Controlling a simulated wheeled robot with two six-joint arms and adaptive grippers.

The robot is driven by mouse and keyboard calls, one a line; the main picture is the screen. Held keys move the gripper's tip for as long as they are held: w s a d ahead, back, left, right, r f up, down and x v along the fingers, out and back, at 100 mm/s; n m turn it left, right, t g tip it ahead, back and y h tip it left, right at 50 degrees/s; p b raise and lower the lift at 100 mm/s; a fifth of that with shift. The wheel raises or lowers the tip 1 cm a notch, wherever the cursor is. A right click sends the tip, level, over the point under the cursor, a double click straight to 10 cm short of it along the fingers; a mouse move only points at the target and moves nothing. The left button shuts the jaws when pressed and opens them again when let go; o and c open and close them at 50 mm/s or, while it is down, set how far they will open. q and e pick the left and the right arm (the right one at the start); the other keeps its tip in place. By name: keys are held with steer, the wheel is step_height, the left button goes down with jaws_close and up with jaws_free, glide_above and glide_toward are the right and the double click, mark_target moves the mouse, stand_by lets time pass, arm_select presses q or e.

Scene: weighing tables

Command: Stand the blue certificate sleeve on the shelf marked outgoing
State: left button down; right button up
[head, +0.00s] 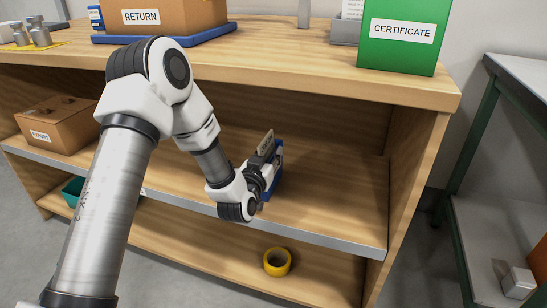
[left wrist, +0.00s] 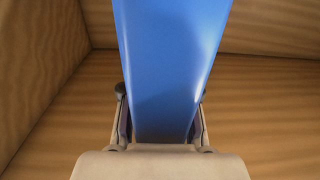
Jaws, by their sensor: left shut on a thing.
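The blue certificate sleeve (left wrist: 170,60) stands upright between the fingers of my left gripper (left wrist: 163,125) and fills the middle of the left wrist view. In the head view the sleeve (head: 278,172) shows as a narrow blue edge beyond the gripper. My left gripper (head: 266,172) is shut on it, inside the middle shelf (head: 335,195) of the wooden unit. I cannot tell whether the sleeve's lower edge touches the shelf board. No outgoing label can be read; part of the shelf's front edge is behind my arm. My right gripper is not in view.
A brown box marked EXPORT (head: 58,124) sits at the shelf's left. A yellow tape roll (head: 277,262) lies on the lower shelf. A green CERTIFICATE box (head: 398,38) and a RETURN box (head: 165,14) stand on top. The shelf right of the sleeve is clear up to the side panel.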

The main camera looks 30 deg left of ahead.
arm_select(q)
steer(key=shift+s+r, duration=0.1)
steer(key=shift+s, duration=0.15)
steer(key=c, duration=0.9)
jaws_free()
steer(key=shift+o, duration=0.2)
